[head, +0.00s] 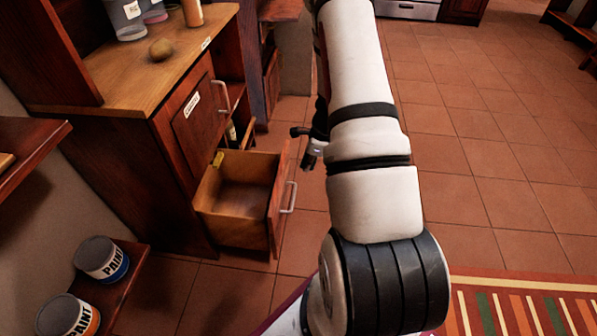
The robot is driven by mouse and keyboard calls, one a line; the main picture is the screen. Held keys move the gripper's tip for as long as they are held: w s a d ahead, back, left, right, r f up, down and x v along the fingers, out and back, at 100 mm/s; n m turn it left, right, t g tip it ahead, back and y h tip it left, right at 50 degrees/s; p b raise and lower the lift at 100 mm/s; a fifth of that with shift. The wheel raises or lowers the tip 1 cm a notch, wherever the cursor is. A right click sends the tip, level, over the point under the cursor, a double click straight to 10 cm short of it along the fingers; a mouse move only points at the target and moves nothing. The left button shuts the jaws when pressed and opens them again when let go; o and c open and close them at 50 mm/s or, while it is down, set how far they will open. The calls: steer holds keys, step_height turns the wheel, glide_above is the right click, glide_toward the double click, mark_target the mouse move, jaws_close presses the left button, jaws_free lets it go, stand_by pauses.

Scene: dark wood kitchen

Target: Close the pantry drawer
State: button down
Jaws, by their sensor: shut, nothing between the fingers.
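The open wooden drawer (240,232) sticks out low from the dark wood cabinet (145,165), pulled well out. Its front panel (277,207) faces right and carries a pale bar handle (290,197). The drawer's visible floor is bare, and a small yellow item (218,160) shows at its back edge. My gripper (305,139) is shut and empty, seen small beside my white arm, above and to the right of the drawer front and apart from it in the picture. My arm hides part of the gripper.
A closed labelled cabinet door (195,112) is above the drawer. The countertop (128,77) holds a round brown item (161,49) and containers. Paint cans (100,258) stand on a low shelf at lower left. Tiled floor (480,130) is clear at right; a striped rug (525,305) lies at lower right.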

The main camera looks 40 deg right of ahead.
steer(key=w+a+f+b, duration=0.3)
steer(key=w+f, duration=0.1)
steer(key=f, duration=0.4)
steer(key=shift+w+a, duration=0.4)
steer(key=w+a, duration=1.3)
steer(key=w, duration=0.4)
steer(key=shift+p, duration=0.45)
steer(key=shift+a, duration=0.1)
